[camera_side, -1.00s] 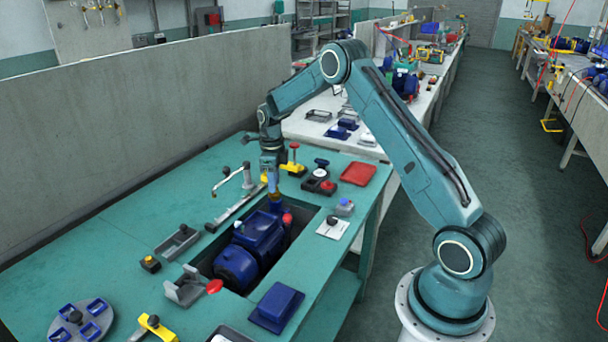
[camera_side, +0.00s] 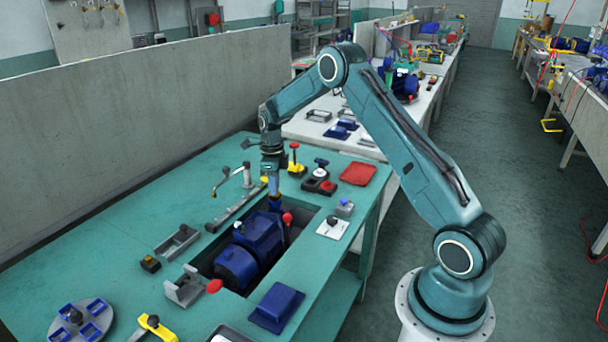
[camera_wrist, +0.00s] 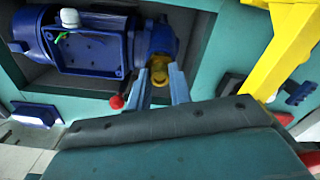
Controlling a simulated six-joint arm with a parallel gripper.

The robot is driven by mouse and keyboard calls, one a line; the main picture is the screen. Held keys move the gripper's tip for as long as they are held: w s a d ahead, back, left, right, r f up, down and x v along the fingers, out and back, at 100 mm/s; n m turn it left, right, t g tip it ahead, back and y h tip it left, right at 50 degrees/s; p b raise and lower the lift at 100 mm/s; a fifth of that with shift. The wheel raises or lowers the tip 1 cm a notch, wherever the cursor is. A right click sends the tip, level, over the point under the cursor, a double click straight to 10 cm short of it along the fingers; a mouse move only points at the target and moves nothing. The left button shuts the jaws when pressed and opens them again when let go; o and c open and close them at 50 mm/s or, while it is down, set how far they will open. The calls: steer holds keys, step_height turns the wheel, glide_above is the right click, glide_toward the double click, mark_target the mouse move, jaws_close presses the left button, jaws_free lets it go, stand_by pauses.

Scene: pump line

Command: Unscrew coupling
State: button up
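The blue pump (camera_side: 258,238) lies in the recess of the green bench, and its body also shows in the wrist view (camera_wrist: 95,45). A yellow ring-shaped coupling (camera_wrist: 159,69) sits at the pump's right end in the wrist view. My gripper (camera_wrist: 162,72) has its two grey-blue fingers on either side of the coupling, and they look closed against it. In the side view my gripper (camera_side: 275,196) points straight down at the pump's far end. The coupling is too small to make out there.
Beside the recess stand a red-knobbed yellow clamp (camera_side: 295,165), a black block with a red button (camera_side: 320,182) and a red tray (camera_side: 357,173). A grey bracket (camera_side: 185,288) and a blue box (camera_side: 276,305) lie at the near side.

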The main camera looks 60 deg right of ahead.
jaws_close()
steer(key=shift+n, duration=0.3)
steer(key=n, duration=0.6)
steer(key=shift+o, duration=2.4)
jaws_free()
steer(key=shift+r, duration=0.1)
steer(key=shift+r, duration=2.2)
steer(key=shift+n, duration=0.5)
